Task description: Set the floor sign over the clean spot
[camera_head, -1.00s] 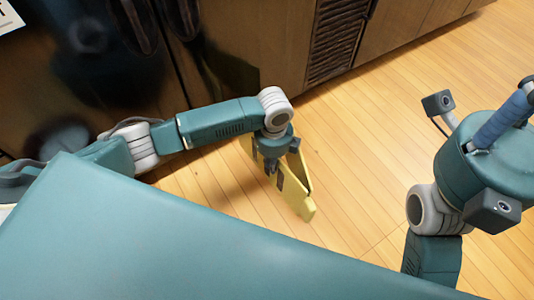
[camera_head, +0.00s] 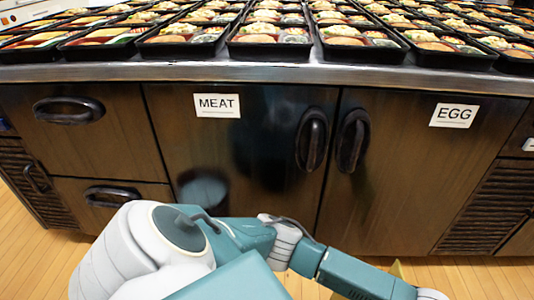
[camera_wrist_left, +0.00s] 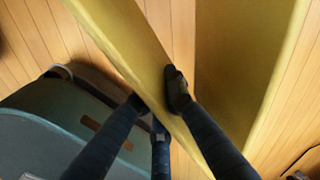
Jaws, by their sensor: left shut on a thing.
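The yellow floor sign (camera_wrist_left: 130,45) fills much of the left wrist view, with its two panels spread apart. My left gripper (camera_wrist_left: 158,100) is shut on the edge of one panel, its dark fingers on both sides of it. In the head view only a small yellow piece of the sign (camera_head: 397,270) shows behind my left arm at the bottom right. The left gripper itself is below that picture. My right gripper is in neither view now. I cannot make out a clean spot on the floor.
Wooden floor (camera_head: 35,255) shows at the lower left.

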